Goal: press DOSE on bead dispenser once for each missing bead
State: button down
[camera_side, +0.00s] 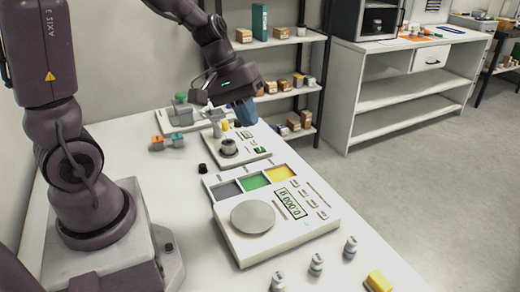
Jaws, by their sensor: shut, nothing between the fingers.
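A white device (250,157) with a dark round cup (228,147) and a small green panel stands mid-table; it looks like the bead dispenser. Its DOSE label and any beads are too small to make out. My gripper (245,120) points down over the far end of this device, its fingers shut with nothing between them. Whether the fingertips touch the device cannot be told from this angle. The gripper and wrist hide part of the device's back.
A scale with a round pan (253,216) stands in front, beside a tray with grey, green and yellow compartments (254,182). Small weights (316,264) and a yellow block (378,281) lie near the front edge. Another device (180,119) and coloured clips (157,143) are farther back.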

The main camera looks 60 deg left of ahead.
jog(key=w+a+f+n+t, duration=0.2)
jog(key=w+a+f+n, duration=0.4)
jog(key=n, duration=0.1)
jog(key=n+t+y, duration=0.4)
jog(key=n+y, duration=0.1)
jog(key=n, duration=0.7)
send_over(260, 150)
notch_tip(260, 150, down, 6)
jog(key=shift+f, duration=0.2)
jog(key=shift+f, duration=0.1)
jog(key=shift+f, duration=4.35)
jog(key=shift+f, duration=0.15)
